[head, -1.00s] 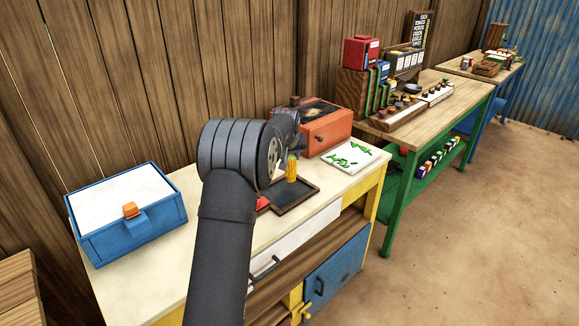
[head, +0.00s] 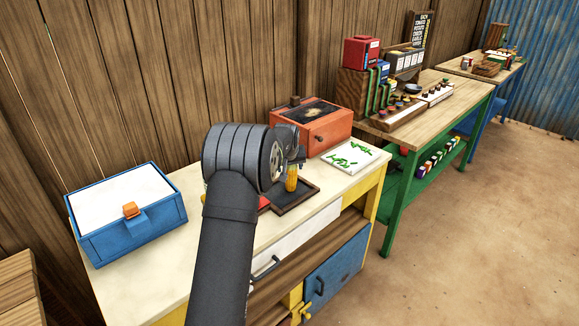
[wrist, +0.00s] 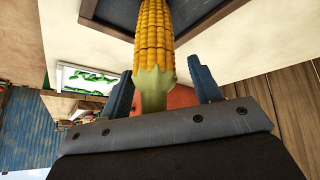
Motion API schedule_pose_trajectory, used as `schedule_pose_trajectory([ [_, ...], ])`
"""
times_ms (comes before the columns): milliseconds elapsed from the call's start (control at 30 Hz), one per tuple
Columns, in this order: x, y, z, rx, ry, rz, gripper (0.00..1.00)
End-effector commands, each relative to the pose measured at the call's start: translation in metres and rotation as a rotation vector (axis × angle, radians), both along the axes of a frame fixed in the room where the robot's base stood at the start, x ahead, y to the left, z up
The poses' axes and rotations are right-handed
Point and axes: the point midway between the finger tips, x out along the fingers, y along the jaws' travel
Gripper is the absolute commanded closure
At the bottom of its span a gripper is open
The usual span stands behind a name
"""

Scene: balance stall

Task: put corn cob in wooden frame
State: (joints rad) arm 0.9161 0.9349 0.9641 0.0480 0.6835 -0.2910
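The yellow corn cob (head: 291,180) stands upright over the dark panel of the wooden frame (head: 308,192) on the cream counter. In the wrist view the cob (wrist: 156,40) points away from me toward the frame (wrist: 108,12), with its green husk end close to my gripper. My gripper (wrist: 160,78) has its blue fingers on either side of the cob, and a gap shows beside it, so it looks open. In the head view my gripper (head: 297,160) is just above the cob and partly hidden by my wrist. Contact between cob and panel is hard to see.
A red item (head: 264,202) lies left of the frame, partly hidden by my arm. An orange oven-like box (head: 328,133) stands behind. A white board with green pieces (head: 350,157) is at right, and a blue box (head: 128,225) at left.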

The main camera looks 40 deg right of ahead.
Motion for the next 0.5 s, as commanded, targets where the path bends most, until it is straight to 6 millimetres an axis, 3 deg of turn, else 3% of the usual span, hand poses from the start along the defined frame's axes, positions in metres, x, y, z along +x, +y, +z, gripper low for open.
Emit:
schedule_pose_trajectory([
  [267, -0.002, 0.003, 0.011, -0.002, -0.001, 0.000, 0.42],
  [500, -0.017, 0.019, 0.046, -0.003, -0.002, 0.000, 0.42],
])
